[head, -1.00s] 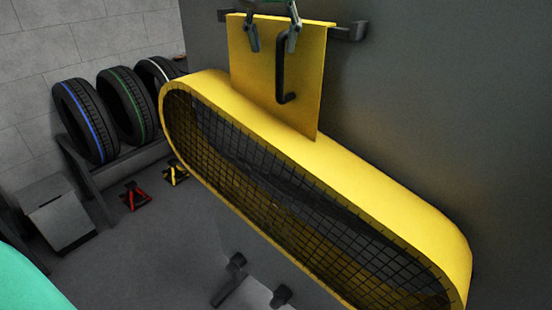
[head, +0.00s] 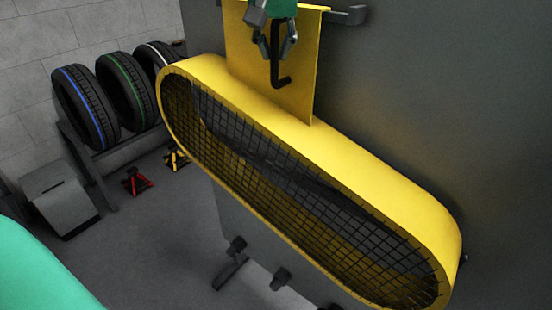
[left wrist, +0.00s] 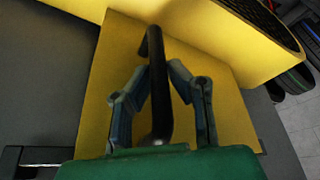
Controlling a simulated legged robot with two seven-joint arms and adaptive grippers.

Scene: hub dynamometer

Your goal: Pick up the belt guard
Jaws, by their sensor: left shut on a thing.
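The belt guard (head: 330,155) is a long yellow oval shell with a black mesh face, slanting down to the right in the head view. A flat yellow plate rises from its top and carries a black handle (head: 283,80). The plate fills the middle of the left wrist view (left wrist: 105,85), with the black handle (left wrist: 156,60) standing out from it. My left gripper (head: 276,50) is shut on the handle, one finger on each side; it also shows in the left wrist view (left wrist: 157,78). My right gripper is not in view.
A dark bar (head: 347,15) runs behind the plate's top, against a large grey panel (head: 430,90). Several tyres (head: 125,95) stand on a rack at left. A red stand (head: 136,182), a yellow stand (head: 175,158) and a grey box (head: 62,200) are on the floor.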

